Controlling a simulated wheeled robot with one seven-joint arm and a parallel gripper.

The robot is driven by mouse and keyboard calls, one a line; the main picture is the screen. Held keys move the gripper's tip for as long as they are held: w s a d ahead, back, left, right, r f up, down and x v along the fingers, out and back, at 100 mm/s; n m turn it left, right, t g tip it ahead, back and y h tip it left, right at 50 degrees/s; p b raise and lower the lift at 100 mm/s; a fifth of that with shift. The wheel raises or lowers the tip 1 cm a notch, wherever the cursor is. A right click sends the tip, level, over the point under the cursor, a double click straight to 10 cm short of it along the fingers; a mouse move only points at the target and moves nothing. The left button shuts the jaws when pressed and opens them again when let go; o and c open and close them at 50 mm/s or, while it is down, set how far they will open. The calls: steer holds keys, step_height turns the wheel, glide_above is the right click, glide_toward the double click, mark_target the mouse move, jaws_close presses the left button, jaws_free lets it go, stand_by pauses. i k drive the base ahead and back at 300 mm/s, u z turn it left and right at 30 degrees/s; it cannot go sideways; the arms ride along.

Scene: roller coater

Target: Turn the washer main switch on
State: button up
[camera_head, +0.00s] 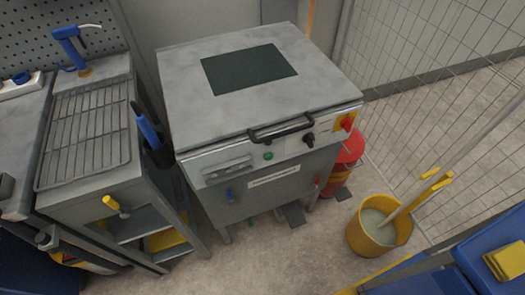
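The washer (193,78) is a grey metal cabinet in the middle of the head view, with its lid down. A red rotary main switch on a yellow plate (346,122) sits at the right end of its front panel. I cannot tell the switch position at this size. A black knob (309,139) and a small green button (268,156) are further left on the same panel. A black bar handle (280,129) runs along the lid's front edge. My gripper is not in view.
A bench with a wire rack (88,130) stands left of the washer. A red bin (348,152) stands close by its right side. A yellow mop bucket (378,230) is on the floor at right, before a wire mesh fence (430,60). Some floor before the washer is clear.

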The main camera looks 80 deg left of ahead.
mark_target(347, 124)
steer(key=u, duration=3.65)
steer(key=k, duration=1.05)
steer(key=z, duration=0.85)
steer(key=i, duration=0.85)
steer(key=z, duration=0.05)
